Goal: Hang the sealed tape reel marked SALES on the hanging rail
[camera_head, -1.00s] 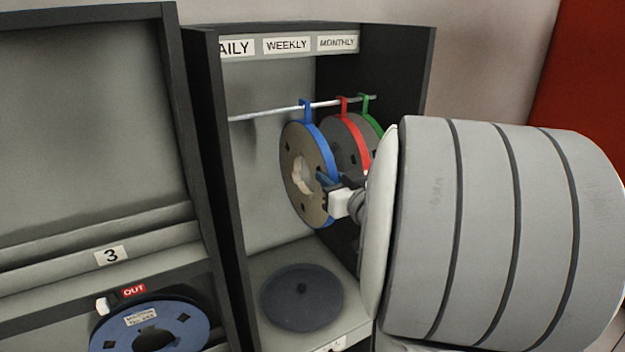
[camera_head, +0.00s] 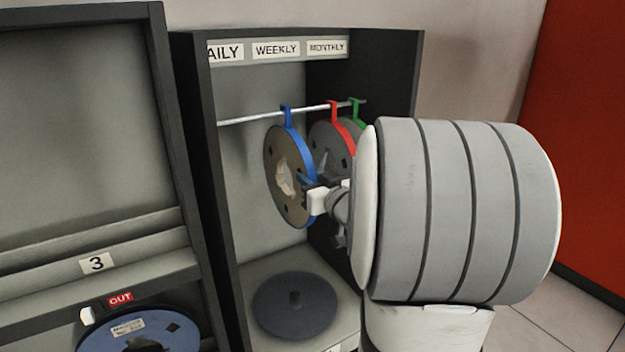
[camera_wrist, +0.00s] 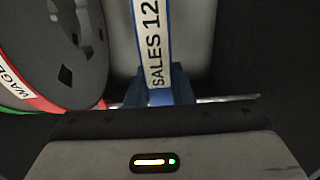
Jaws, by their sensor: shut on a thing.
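The SALES reel (camera_head: 289,178) is a grey-tan disc with a blue seal band and a blue hook (camera_head: 286,108). In the wrist view its band (camera_wrist: 153,40) reads "SALES 12", with the rest cut off. My gripper (camera_head: 309,182) is shut on the reel's right edge. The reel hangs upright, and its hook appears to be over the hanging rail (camera_head: 240,121), left of the other hooks. I cannot tell whether the rail bears its weight.
A red-banded reel (camera_head: 335,140) hangs to the right; in the wrist view its band (camera_wrist: 25,95) reads "WAGE…". A green hook (camera_head: 356,103) is beyond it. Labels include WEEKLY (camera_head: 276,49) and MONTHLY (camera_head: 327,46). A dark disc (camera_head: 294,312) lies below; a blue reel (camera_head: 135,340) sits lower left.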

